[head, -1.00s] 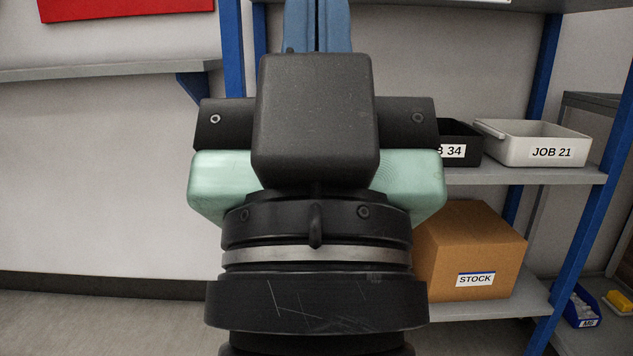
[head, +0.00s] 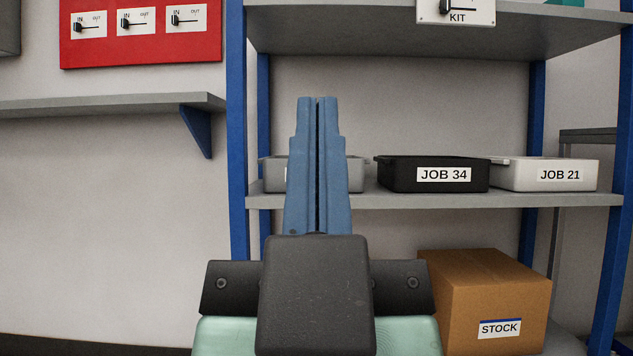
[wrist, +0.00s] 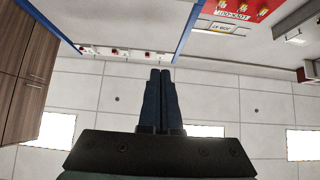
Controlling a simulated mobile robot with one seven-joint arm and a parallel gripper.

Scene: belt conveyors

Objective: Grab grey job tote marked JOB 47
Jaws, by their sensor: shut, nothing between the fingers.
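A grey tote (head: 356,175) sits at the left end of the middle shelf in the head view. My gripper (head: 317,99) stands in front of it and hides most of its front, including nearly all of its label, so I cannot read the number. My gripper's blue fingers are pressed together, pointing up, with nothing between them. In the wrist view my gripper (wrist: 160,72) is also shut, against a view of ceiling panels. The tote does not show in the wrist view.
A black tote marked JOB 34 (head: 400,173) and a white tote marked JOB 21 (head: 520,175) stand to the right on the same shelf (head: 440,200). A STOCK carton (head: 485,290) is below. Blue uprights (head: 237,130) frame the rack. A wall shelf (head: 100,106) is at left.

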